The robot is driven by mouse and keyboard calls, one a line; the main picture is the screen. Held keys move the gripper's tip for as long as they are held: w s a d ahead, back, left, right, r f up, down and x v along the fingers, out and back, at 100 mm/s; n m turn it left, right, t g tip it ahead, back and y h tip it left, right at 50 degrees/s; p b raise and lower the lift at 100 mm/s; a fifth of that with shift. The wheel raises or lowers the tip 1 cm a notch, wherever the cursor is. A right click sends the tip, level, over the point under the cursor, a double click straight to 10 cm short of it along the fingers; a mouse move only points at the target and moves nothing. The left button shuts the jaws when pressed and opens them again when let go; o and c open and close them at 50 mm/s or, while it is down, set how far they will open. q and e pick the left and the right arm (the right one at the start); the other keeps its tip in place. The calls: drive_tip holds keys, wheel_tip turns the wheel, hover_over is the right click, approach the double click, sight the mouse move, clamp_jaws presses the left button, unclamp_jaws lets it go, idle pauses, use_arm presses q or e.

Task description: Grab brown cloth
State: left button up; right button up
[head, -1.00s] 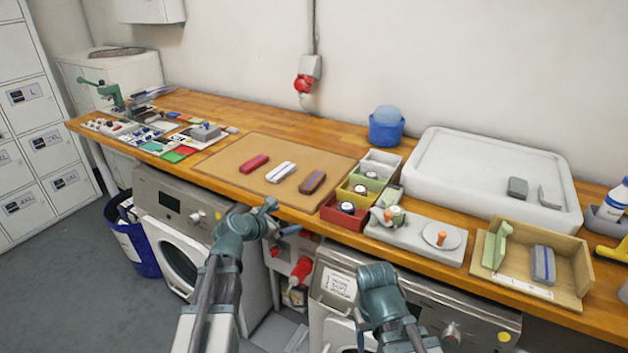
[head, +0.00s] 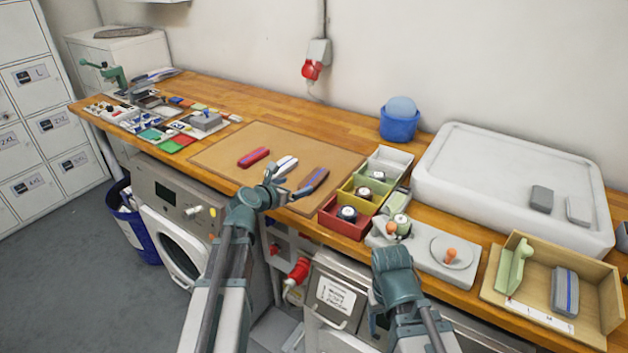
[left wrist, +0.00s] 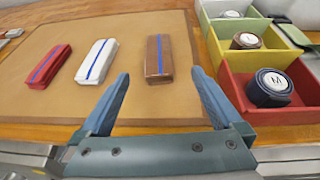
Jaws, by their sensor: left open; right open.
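The brown cloth (head: 312,182) is a folded strip with a blue stripe, lying on the tan mat (head: 225,155). In the left wrist view the brown cloth (left wrist: 158,58) lies ahead of and between the fingertips, apart from them. My left gripper (head: 283,192) is open and empty over the mat's front edge; its fingers also show in the left wrist view (left wrist: 160,98). A white cloth (left wrist: 97,61) and a red cloth (left wrist: 49,66) lie to the left of the brown one. My right gripper (head: 388,258) is low at the counter's front edge, its fingertips not clearly visible.
Red (head: 340,221), yellow and pale green bins with round rolls stand right of the mat. A grey board with stamps (head: 432,255), a white basin (head: 500,175) and a wooden tray (head: 495,285) lie further right. Blocks and small cards (head: 170,125) lie left.

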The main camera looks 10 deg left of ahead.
use_arm(q)
drive_tip(key=b, duration=0.3)
approach(313, 177)
drive_tip(key=x, duration=0.3)
drive_tip(key=shift+w+d+f, duration=0.25)
drive_tip(key=shift+d+f, duration=0.05)
drive_tip(key=shift+w+d, duration=0.15)
drive_tip(key=shift+w, duration=0.15)
drive_tip(key=x, duration=0.1)
drive_tip(key=b+x, duration=0.1)
drive_tip(key=x, duration=0.3)
drive_tip(key=shift+w+a+f+b, duration=0.1)
drive_tip(key=shift+w+a+b, duration=0.15)
drive_tip(key=shift+b, duration=0.15)
drive_tip(key=shift+s, duration=0.1)
drive_tip(key=c, duration=1.3)
wheel_tip(313, 177, up, 10)
drive_tip(key=p, duration=1)
